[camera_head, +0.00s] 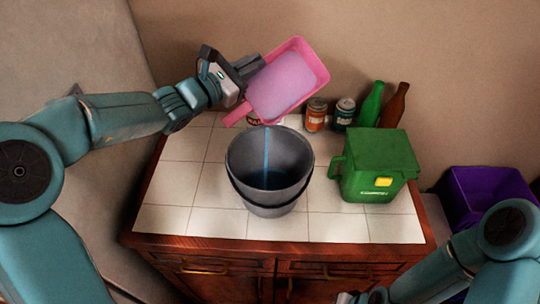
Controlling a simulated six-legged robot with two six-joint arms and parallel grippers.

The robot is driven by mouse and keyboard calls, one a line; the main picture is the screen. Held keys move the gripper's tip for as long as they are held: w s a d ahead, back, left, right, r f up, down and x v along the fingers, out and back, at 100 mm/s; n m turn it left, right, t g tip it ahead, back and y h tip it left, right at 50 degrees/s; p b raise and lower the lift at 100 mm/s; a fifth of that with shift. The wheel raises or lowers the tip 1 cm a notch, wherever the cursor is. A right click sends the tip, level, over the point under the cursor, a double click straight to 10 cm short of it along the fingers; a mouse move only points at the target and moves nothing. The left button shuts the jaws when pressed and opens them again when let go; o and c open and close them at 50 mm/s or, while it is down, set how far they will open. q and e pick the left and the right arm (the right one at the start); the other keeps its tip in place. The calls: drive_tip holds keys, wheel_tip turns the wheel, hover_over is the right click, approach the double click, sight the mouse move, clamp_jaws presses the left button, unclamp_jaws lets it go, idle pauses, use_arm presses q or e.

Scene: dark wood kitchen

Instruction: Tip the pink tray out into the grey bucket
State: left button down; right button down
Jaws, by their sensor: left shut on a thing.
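The pink tray (319,73) is held up above and behind the grey bucket, tilted. A pale bluish-lilac fill lies in it. My left gripper (237,73) is shut on the tray's left edge. The grey bucket (259,193) stands upright on the tiled top of the cabinet. A thin blue stream runs down from below the tray into the bucket, with blue at the bottom inside. My right arm is at the lower right; its gripper is mostly cut off by the bottom edge, so its jaws cannot be judged.
A green compost box (378,165) stands right of the bucket. A purple bin (490,190) is at the far right. The tiles left of the bucket are clear.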

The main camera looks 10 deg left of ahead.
use_arm(q)
drive_tip(key=shift+d+f+b, duration=0.1)
drive_tip(key=shift+f+b, duration=0.05)
drive_tip(key=shift+b, duration=0.25)
drive_tip(key=shift+s+d+r+m+t+b, duration=0.1)
drive_tip(key=shift+s+r+m+t+b, duration=0.1)
drive_tip(key=shift+s+m+t+b, duration=0.15)
drive_tip(key=shift+h, duration=0.3)
drive_tip(key=shift+s+d+r+m+b, duration=0.1)
drive_tip(key=shift+s+r+m+b, duration=0.2)
drive_tip(key=shift+b, duration=0.25)
drive_tip(key=shift+s+d+r+m+b, duration=0.1)
drive_tip(key=shift+s+m+b, duration=0.15)
drive_tip(key=shift+b, duration=0.15)
drive_tip(key=shift+d+r, duration=0.1)
drive_tip(key=shift+r, duration=0.05)
